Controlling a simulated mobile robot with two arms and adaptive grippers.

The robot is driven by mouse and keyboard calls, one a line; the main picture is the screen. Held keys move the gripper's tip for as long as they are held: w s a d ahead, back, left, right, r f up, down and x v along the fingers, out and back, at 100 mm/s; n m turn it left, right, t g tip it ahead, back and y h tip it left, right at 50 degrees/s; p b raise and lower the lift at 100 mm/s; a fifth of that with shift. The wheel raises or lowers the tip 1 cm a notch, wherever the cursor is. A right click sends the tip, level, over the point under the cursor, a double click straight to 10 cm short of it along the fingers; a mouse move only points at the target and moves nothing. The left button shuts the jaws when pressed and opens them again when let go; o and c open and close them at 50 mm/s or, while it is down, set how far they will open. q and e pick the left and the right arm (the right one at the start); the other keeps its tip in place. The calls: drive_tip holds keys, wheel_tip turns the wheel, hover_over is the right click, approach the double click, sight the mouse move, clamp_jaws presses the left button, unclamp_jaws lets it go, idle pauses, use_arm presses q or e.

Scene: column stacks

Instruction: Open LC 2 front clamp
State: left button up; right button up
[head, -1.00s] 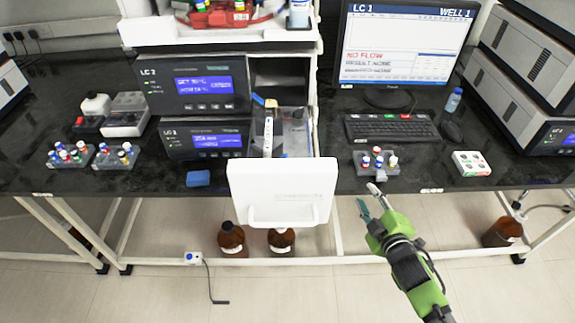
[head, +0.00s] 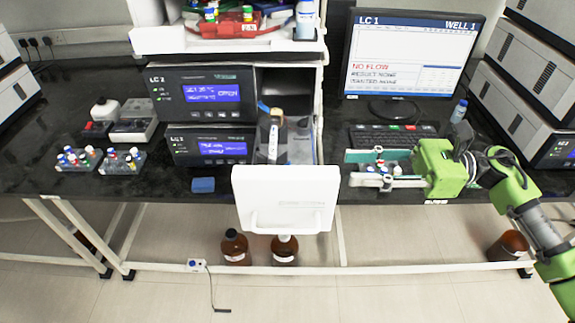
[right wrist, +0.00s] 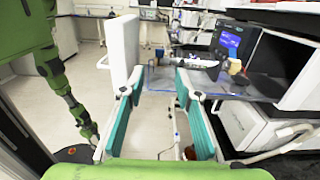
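The LC 2 stack (head: 205,92) stands left of centre in the head view. Its drawer is pulled out, with a white front panel (head: 285,200) facing me. A pale column (head: 272,138) lies in the drawer; its front clamp is too small to make out. In the right wrist view the column (right wrist: 190,62) lies ahead, with a brownish fitting (right wrist: 235,66) at one end. My right gripper (head: 352,169) is open and empty, right of the drawer, its fingers pointing left towards it. Teal pads show in the wrist view (right wrist: 160,85). My left gripper is not clearly distinguishable.
A vial rack (head: 374,182) is partly hidden by my right gripper. The keyboard (head: 375,134) and monitor (head: 410,55) are behind it. A blue block (head: 203,185) lies left of the panel. Brown bottles (head: 235,248) stand on the floor below.

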drive_tip(key=a+p, duration=0.5)
drive_tip(key=a, duration=0.8)
drive_tip(key=shift+r, duration=0.15)
drive_tip(key=shift+a, duration=0.4)
clamp_jaws()
